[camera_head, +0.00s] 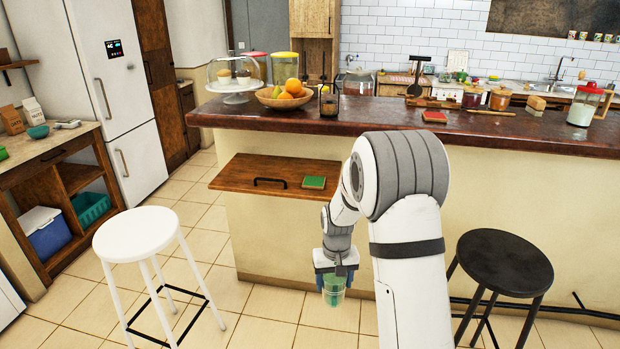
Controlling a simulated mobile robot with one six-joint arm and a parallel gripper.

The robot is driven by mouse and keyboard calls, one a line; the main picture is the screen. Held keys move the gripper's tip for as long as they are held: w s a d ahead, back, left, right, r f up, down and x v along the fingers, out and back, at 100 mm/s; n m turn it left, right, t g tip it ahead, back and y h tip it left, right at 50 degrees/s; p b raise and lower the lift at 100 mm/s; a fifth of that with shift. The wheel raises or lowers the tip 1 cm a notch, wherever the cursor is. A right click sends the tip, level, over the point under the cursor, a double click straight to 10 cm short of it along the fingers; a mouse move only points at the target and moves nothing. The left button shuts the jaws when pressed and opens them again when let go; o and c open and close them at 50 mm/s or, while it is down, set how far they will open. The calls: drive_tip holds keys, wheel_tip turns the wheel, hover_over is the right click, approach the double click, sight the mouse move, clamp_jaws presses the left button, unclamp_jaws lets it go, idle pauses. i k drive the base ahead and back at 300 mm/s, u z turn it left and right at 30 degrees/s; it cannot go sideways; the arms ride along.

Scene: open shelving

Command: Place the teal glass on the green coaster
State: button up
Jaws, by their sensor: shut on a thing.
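My gripper (334,273) points down and is shut on the teal glass (333,292), which hangs in the air in front of the cream counter wall. The glass looks upright and partly see-through; its upper part is hidden by the gripper. The green coaster (314,182) lies flat and empty near the right end of a low wooden board (225,178) with a black handle. The coaster is above and a little left of my gripper in the picture. My arm covers part of the counter wall beside the board.
A white stool (138,234) stands at the left and a black stool (505,262) at the right. A dark counter (400,110) above the board holds a fruit bowl (284,101), a cake stand and jars. A red-and-green block (434,117) lies on it.

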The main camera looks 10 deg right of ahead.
sight(313, 185)
drive_tip(key=i, duration=0.85)
